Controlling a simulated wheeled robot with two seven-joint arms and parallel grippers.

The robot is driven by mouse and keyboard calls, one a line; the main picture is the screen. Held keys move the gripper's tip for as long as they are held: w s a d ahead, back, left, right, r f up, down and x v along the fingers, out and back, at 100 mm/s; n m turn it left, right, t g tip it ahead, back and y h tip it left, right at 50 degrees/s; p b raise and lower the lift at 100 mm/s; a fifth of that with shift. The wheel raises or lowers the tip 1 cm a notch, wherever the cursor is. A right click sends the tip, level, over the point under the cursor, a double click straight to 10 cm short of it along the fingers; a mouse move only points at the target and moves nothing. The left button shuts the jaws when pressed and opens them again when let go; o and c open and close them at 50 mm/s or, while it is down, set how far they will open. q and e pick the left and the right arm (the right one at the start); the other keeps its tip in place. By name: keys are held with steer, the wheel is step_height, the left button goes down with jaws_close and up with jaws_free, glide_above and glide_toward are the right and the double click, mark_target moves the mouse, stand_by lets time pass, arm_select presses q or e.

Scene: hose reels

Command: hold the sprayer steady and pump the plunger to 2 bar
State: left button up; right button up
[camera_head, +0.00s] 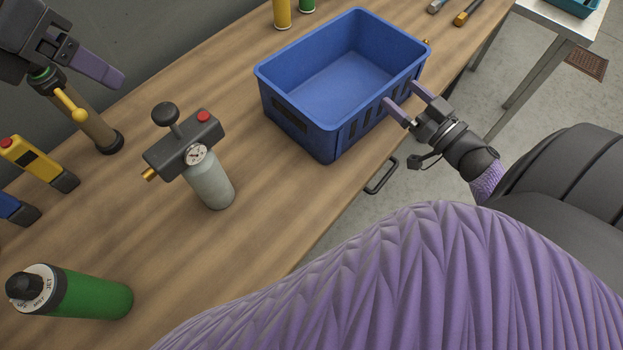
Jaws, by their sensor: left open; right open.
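The sprayer (211,183) stands upright on the bench, with a grey bottle and a dark head. A round gauge (196,155) is on the front of the head; its reading is too small to tell. The black plunger knob (165,114) stands raised on its rod above the head. A red button and a brass nozzle also show on the head. My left gripper (98,75) is at the upper left, open, apart from the sprayer. My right gripper (402,100) is open and empty beside the blue bin's right side, away from the sprayer.
The empty blue bin (414,57) stands right of the sprayer. A green canister (95,296) is at the front left. A brown cylinder with a brass lever (95,132) is below my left gripper. A yellow device (32,158) is at the left. Bare bench lies in front of the sprayer.

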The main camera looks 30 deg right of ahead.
steer(key=w+a+r+n+t+y, duration=0.2)
steer(key=a+r+n+t+y, duration=0.15)
steer(key=a+r+y, duration=0.65)
steer(key=n+g+h, duration=0.2)
steer(key=g+h, duration=0.2)
steer(key=g, duration=0.2)
glide_toward(215, 176)
steer(key=w, duration=0.3)
steer(key=x, duration=0.3)
steer(key=a+x, duration=0.1)
steer(key=x, duration=0.6)
steer(key=shift+s+a, duration=0.2)
steer(key=shift+a, duration=0.05)
jaws_close()
arm_select(q)
jaws_close()
